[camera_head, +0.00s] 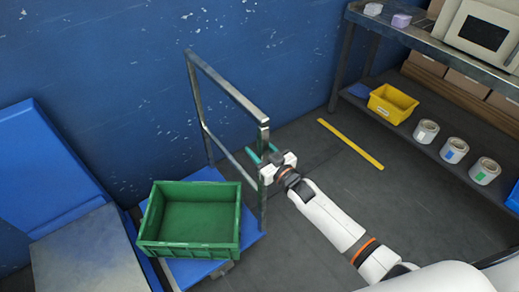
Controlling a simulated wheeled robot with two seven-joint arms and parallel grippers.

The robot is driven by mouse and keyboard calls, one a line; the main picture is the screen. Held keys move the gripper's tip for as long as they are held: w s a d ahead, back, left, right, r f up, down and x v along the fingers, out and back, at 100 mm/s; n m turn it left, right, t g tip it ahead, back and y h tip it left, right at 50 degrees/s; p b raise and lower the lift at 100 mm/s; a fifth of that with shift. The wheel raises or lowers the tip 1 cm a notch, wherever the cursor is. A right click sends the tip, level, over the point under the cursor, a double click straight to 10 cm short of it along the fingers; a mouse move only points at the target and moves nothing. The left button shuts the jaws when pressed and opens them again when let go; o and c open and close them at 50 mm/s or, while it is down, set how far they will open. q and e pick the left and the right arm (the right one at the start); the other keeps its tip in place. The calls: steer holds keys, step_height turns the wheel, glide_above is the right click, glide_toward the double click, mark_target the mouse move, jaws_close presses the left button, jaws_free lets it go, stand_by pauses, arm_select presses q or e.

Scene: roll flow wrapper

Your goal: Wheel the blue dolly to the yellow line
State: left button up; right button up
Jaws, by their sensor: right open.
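The blue dolly (254,228) stands on the floor against the blue wall, with a green crate (190,246) on its deck. Its grey metal push handle (228,88) rises at the deck's right end. The yellow line (350,143) lies on the floor to the right of the handle. My right gripper (262,152) is at the handle's near post. Its teal fingers are open and show on either side of the post; I cannot tell whether they touch it. My left gripper is not in view. The dolly's wheels are mostly hidden.
A metal shelf (343,62) at the right holds a yellow bin (392,103), several white rolls (454,150) and boxes. A grey-topped blue unit (88,253) stands close left of the dolly. The floor between handle and line is clear apart from my arm.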

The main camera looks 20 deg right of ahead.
steer(key=shift+w, duration=0.1)
jaws_close()
stand_by(0.3)
